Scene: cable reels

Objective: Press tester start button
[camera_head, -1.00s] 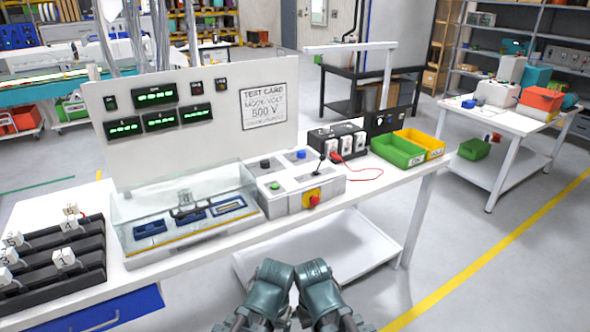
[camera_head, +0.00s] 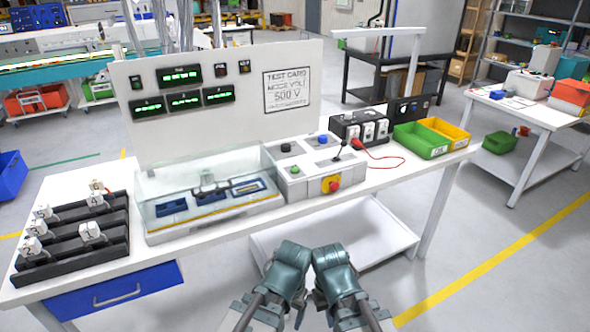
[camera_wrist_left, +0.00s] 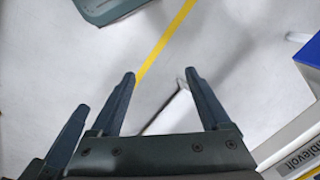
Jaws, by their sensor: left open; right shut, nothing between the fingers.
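The tester's grey control box (camera_head: 308,190) stands on the white bench. A green button (camera_head: 295,169) is on its sloped top, and a red mushroom button on a yellow plate (camera_head: 333,187) is on its front. A black knob (camera_head: 285,147) and a blue button (camera_head: 322,139) sit farther back; labels are too small to read. My right gripper (camera_head: 332,258) is shut and empty, in front of the bench and apart from the box. My left arm shows beside it; in the left wrist view my left gripper (camera_wrist_left: 160,75) is open and empty above the floor.
A clear test chamber (camera_head: 212,190) with blue fixtures adjoins the control box on the left. A black rack (camera_head: 75,238) with white plugs is at the bench's left end. Green (camera_head: 421,140) and yellow (camera_head: 447,133) bins are at right. Floor before the bench is clear.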

